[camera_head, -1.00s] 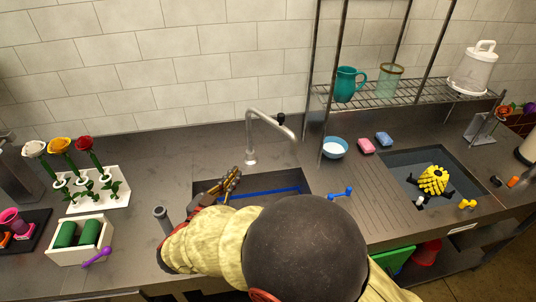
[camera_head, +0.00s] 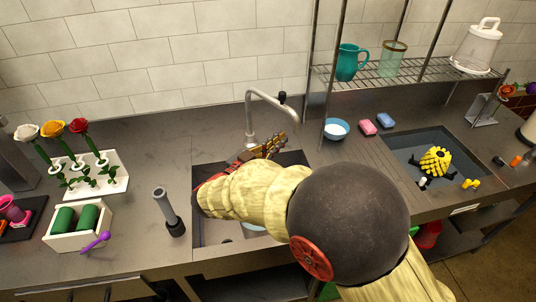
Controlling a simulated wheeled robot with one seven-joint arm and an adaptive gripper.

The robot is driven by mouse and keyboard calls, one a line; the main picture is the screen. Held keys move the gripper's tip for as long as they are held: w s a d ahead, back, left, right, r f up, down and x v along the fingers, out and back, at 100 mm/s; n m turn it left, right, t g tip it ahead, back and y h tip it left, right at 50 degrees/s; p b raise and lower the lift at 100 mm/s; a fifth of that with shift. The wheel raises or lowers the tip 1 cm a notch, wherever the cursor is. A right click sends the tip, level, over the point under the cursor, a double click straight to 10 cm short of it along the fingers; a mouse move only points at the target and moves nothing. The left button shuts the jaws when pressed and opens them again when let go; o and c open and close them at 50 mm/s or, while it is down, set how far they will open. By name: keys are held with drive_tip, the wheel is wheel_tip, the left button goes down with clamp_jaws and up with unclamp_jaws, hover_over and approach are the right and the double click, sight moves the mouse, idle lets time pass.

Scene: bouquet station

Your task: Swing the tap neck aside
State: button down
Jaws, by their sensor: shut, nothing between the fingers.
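The tap (camera_head: 251,112) is a grey metal gooseneck standing behind the left sink basin. Its neck arches up and reaches to the right, with a black knob (camera_head: 282,98) near its bend. My gripper (camera_head: 276,141) is shut and empty, close in front of the tap post and below the neck's outlet. I cannot tell whether its fingers touch the tap. My arm covers much of the left basin (camera_head: 205,233).
A blue bowl (camera_head: 336,129), a pink sponge (camera_head: 367,127) and a blue sponge (camera_head: 386,120) lie right of the tap. A rose rack (camera_head: 105,187) is further left. A wire shelf (camera_head: 425,78) hangs at right.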

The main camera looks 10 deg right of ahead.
sight(297, 132)
drive_tip(key=shift+b+x, duration=0.45)
drive_tip(key=shift+x, duration=1.1)
drive_tip(key=shift+n+t+y, duration=0.7)
drive_tip(key=shift+t, duration=0.2)
drive_tip(key=d+p, duration=0.1)
drive_tip(key=w+d, duration=0.1)
drive_tip(key=d, duration=0.1)
drive_tip(key=w+d+p, duration=0.1)
drive_tip(key=shift+d+r+p, duration=0.1)
drive_tip(key=shift+d+p, duration=0.1)
drive_tip(key=shift+p, duration=0.1)
drive_tip(key=shift+w+d, duration=0.3)
